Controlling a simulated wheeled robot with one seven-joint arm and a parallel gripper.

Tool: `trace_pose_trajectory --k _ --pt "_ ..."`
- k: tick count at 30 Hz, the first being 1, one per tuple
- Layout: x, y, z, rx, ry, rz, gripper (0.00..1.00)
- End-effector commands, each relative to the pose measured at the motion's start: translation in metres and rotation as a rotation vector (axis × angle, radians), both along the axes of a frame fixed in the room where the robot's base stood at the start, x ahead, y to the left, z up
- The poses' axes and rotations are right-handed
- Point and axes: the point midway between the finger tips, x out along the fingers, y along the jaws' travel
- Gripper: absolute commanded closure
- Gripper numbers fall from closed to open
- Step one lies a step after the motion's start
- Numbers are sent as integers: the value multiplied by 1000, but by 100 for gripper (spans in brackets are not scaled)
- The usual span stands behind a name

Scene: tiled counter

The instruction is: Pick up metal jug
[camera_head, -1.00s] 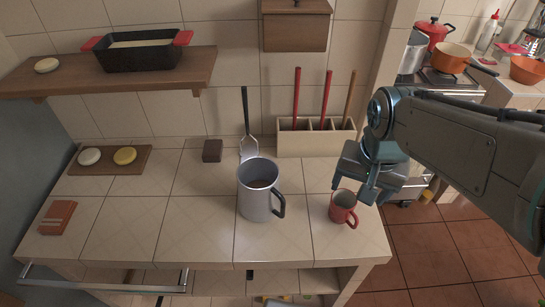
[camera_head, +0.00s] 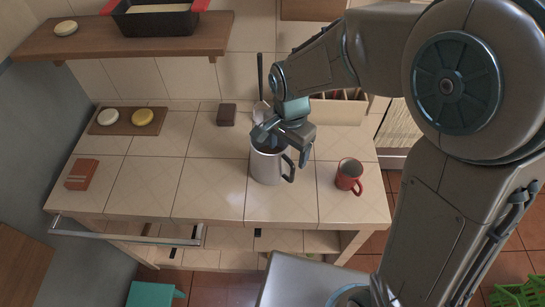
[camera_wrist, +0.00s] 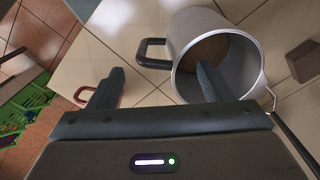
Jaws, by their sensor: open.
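The metal jug (camera_head: 266,170) stands upright on the tiled counter. It is grey, with a dark handle on its right side. In the wrist view I look into the jug (camera_wrist: 245,78), which shows a brown inside, and its dark handle (camera_wrist: 143,52) points left. My gripper (camera_head: 284,146) is open above the jug's rim on the handle side. In the wrist view my gripper (camera_wrist: 160,72) has its right finger over the jug's mouth and its left finger outside, with the handle ahead between them. I cannot tell whether a finger touches the jug.
A red mug (camera_head: 349,176) stands to the right of the jug. A spatula (camera_head: 260,78), a dark block (camera_head: 227,115) and a utensil box (camera_head: 345,108) are behind. A board (camera_head: 110,126) with two round pieces lies left. The counter between is free.

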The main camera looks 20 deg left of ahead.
Motion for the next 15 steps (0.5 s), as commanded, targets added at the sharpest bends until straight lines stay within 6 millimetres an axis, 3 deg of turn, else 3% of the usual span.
trace_pose_trajectory --k 7,15 --pt "-2 -1 -17 -1 2 0 27" --pt "-7 -2 -52 -2 2 0 27"
